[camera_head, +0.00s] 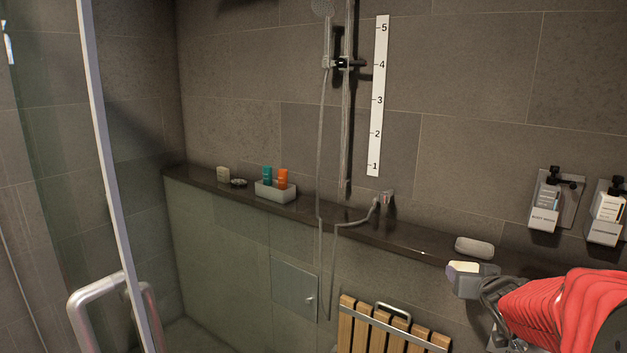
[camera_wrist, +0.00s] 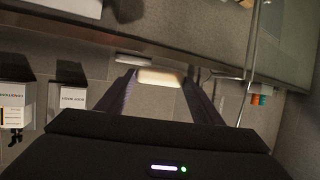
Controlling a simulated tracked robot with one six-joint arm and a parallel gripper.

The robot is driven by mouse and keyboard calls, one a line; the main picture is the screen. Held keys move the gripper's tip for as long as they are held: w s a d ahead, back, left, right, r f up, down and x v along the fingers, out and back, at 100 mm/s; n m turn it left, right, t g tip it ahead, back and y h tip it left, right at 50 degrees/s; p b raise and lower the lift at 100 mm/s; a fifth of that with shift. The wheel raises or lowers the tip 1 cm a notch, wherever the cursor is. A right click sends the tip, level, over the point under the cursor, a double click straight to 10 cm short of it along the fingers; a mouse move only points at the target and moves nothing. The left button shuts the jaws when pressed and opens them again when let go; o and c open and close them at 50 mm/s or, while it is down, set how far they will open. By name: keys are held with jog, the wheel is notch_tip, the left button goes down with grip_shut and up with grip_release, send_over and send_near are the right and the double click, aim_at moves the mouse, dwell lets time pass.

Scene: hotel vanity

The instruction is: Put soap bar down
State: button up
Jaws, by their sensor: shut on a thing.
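A cream soap bar (camera_head: 463,267) is held between the fingers of my gripper (camera_head: 472,281), at the lower right in the head view. In the wrist view the soap bar (camera_wrist: 160,77) sits across the two fingertips, and the gripper is shut on it. The bar is just in front of the dark stone ledge (camera_head: 400,239), apart from it as far as I can tell. A rounded pale grey piece (camera_head: 474,247), perhaps a soap dish, lies on the ledge just behind the gripper. Part of the bar is hidden by the fingers.
A light tray (camera_head: 275,193) with a teal bottle (camera_head: 267,176) and an orange bottle (camera_head: 283,179) stands farther left on the ledge. A shower hose (camera_head: 320,160) hangs down. Wall dispensers (camera_head: 546,205) are at right. A slatted wooden seat (camera_head: 393,330) is below. Ledge left of the grey piece is clear.

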aim_at(454, 265)
jog(key=w+a+f+n+y, duration=0.1)
jog(key=w+a+f, duration=0.1)
jog(key=a+f, duration=0.5)
jog(key=w+a+f+n+y, duration=0.1)
jog(key=w+a+f, duration=0.1)
jog(key=a+f, duration=0.5)
jog(key=a, duration=0.5)
jog(key=shift+w+a+f+y, duration=0.25)
jog(key=shift+w+a+y, duration=0.1)
jog(key=shift+y, duration=0.05)
jog(key=shift+w, duration=0.2)
jog(key=d+r, duration=0.5)
jog(key=s+d+r, duration=0.1)
jog(key=d+r, duration=0.4)
jog(key=d, duration=0.1)
jog(key=s+d+r, duration=0.1)
jog(key=d+r, duration=0.3)
jog(key=d, duration=0.2)
jog(key=shift+d+r, duration=0.15)
jog(key=shift+r, duration=0.25)
jog(key=s+d+r+h, duration=0.1)
jog(key=s+d+r, duration=0.2)
jog(key=s+d, duration=0.5)
jog(key=s+d+r+m, duration=0.1)
jog(key=s+d+r, duration=0.1)
jog(key=s+d, duration=0.5)
jog(key=shift+s+d+r+h, duration=0.4)
jog(key=shift+d, duration=0.5)
